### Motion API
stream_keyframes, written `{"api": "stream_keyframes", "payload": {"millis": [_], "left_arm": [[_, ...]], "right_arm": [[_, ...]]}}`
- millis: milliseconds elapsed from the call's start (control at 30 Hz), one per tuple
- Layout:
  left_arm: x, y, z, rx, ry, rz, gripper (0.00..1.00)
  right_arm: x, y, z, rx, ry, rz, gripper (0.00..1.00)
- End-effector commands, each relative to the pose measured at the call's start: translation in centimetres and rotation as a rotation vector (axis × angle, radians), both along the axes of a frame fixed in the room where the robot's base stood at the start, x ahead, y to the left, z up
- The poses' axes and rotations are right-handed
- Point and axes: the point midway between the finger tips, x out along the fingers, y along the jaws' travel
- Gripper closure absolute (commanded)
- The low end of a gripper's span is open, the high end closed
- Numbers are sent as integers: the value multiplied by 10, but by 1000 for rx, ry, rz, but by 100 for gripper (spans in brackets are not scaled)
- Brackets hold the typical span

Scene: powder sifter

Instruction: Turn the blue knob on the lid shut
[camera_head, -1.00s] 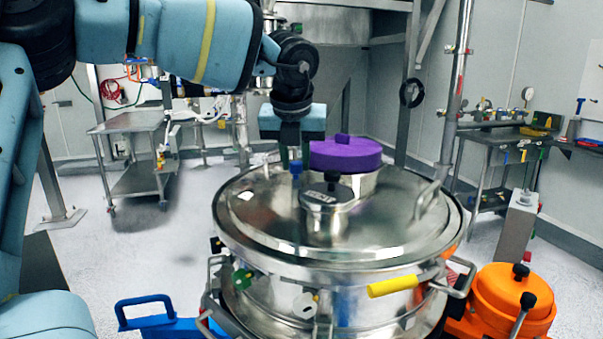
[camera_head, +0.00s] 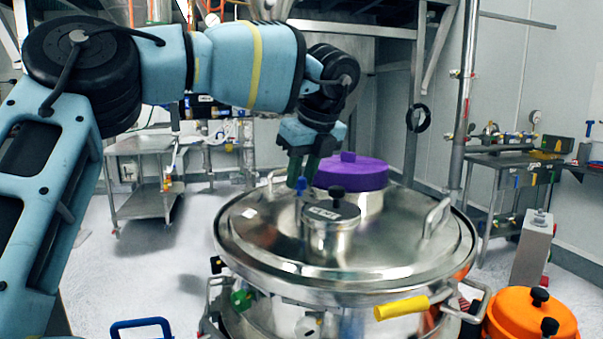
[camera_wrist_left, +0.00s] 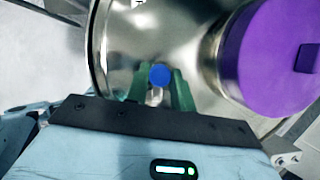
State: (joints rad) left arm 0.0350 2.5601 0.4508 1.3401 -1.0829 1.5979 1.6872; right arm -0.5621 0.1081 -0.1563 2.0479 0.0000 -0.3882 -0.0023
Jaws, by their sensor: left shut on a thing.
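The small blue knob (camera_head: 300,185) stands on the left part of the round steel lid (camera_head: 400,245). My left gripper (camera_head: 301,172) reaches down to it from behind, with its wrist tilted. In the left wrist view, the blue knob (camera_wrist_left: 160,76) sits between the two green fingertips (camera_wrist_left: 159,82), which are shut on it. The knob's stem is partly hidden by the fingers. My right gripper is in neither view.
A purple-capped port (camera_head: 350,172) stands just right of my left gripper, and a black-topped steel port (camera_head: 331,228) stands in front. A yellow handle (camera_head: 402,308) and an orange container (camera_head: 530,318) are at the front right.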

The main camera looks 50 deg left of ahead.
Motion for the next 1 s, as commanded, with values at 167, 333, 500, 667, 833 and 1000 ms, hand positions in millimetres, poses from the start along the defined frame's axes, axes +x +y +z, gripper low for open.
{"api": "stream_keyframes", "payload": {"millis": [167,333,500,667,833,1000], "left_arm": [[0,0,-1,-2,2,35,99],[0,0,-1,-2,1,45,99],[0,0,-1,-2,1,45,99],[0,0,-1,-2,2,44,71],[0,0,-1,-1,1,44,54],[0,0,-1,-1,1,43,54]], "right_arm": [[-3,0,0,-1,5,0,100],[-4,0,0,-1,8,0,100],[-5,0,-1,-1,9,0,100],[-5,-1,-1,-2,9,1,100],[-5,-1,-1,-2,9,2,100],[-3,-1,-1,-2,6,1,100]]}}
